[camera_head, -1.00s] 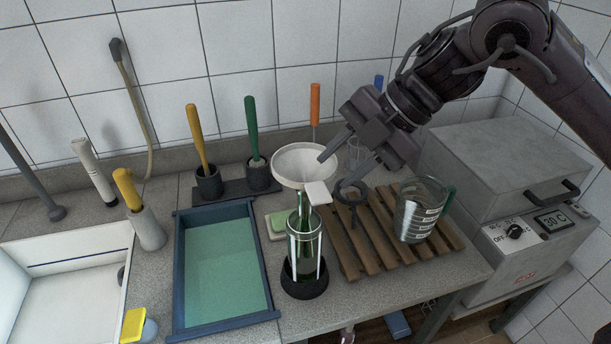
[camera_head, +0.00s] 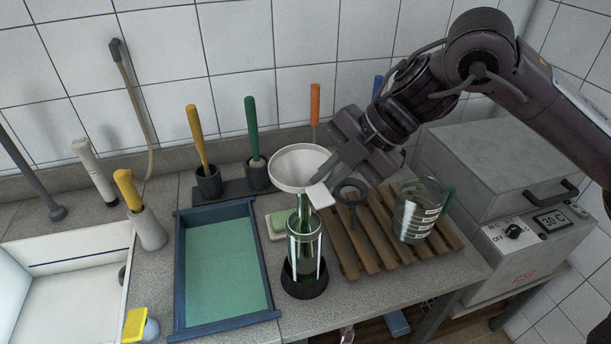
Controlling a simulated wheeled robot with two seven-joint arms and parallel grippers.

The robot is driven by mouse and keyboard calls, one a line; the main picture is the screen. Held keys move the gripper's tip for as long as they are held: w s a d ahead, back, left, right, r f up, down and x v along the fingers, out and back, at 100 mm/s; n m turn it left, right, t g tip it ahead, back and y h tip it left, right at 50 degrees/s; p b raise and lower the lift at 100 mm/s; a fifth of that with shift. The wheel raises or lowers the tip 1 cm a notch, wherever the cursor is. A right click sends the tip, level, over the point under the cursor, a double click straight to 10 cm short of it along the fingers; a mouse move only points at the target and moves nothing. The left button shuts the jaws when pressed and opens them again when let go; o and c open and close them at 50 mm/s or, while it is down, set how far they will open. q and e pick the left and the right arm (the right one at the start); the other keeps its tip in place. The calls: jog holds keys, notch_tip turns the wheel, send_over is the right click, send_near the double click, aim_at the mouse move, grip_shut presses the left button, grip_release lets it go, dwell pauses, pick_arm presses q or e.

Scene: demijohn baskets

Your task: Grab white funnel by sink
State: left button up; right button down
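The white funnel (camera_head: 297,167) sits in the mouth of a green bottle (camera_head: 304,222). The bottle stands in a clear-sided holder with a black base. The funnel's flat white handle tab (camera_head: 321,197) points toward the lower right. My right gripper (camera_head: 325,184) reaches in from the upper right and is open, with its fingertips close to the tab and the funnel's right rim. I cannot tell whether they touch it. My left gripper is not in view.
A wooden slatted rack (camera_head: 358,245) holds a measuring jug (camera_head: 418,212) and a dark ring stand (camera_head: 351,192). A blue-framed tray (camera_head: 222,262) lies left of the bottle, and a white sink (camera_head: 60,290) is farther left. A grey heated box (camera_head: 505,175) stands right.

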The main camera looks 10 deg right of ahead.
dwell(0.3)
jog(key=shift+r, duration=0.2)
notch_tip(320, 180, up, 20)
jog(key=p, duration=0.3)
jog(key=shift+f, duration=0.25)
